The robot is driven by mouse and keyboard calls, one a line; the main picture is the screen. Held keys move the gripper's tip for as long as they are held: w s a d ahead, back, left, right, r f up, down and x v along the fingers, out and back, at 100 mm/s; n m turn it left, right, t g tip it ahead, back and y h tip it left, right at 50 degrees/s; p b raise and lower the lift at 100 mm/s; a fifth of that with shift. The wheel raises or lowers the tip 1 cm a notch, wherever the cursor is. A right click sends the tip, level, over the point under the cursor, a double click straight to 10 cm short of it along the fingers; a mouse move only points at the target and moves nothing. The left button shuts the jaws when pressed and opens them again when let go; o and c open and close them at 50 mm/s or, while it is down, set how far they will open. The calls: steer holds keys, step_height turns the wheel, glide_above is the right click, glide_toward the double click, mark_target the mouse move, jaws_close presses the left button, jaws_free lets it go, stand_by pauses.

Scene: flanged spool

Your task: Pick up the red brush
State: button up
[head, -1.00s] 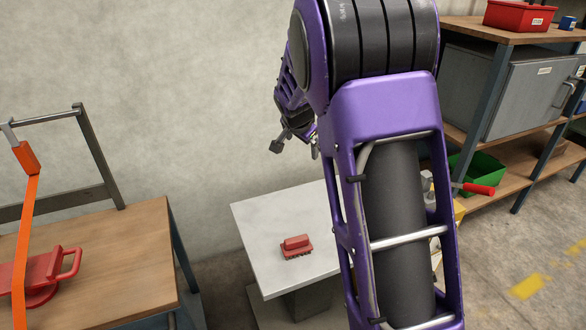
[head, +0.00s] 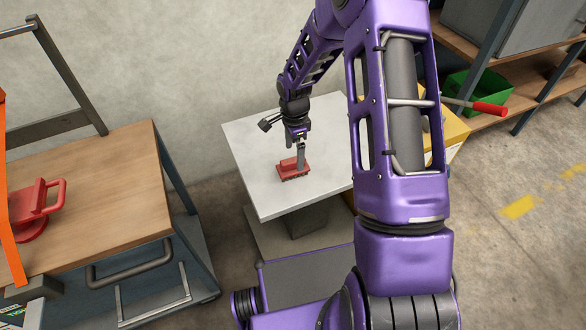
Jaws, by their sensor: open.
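The red brush (head: 291,171) rests on the pale top of a small table (head: 262,198), bristles down. My gripper (head: 297,160) points down directly over the brush, with its fingers at the height of the brush's handle. The jaws are open. One finger shows in front of the brush. The other finger is hard to make out, so I cannot tell whether the jaws straddle the handle or touch it.
A wooden-topped workbench (head: 100,200) stands at the left with a red handled tool (head: 35,212) on it. At the right are a yellow box (head: 452,135), a green bin (head: 478,92) and a shelf. The rest of the small table is clear.

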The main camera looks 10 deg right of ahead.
mark_target(293, 159)
steer(key=f, duration=0.4)
steer(key=f+b, duration=0.1)
steer(key=f, duration=0.1)
steer(key=shift+w+a+f, duration=0.15)
steer(key=shift+w+f, duration=0.15)
steer(key=c, duration=1.5)
step_height(293, 159, up, 10)
steer(key=shift+r+p, duration=0.1)
steer(key=shift+p, duration=0.7)
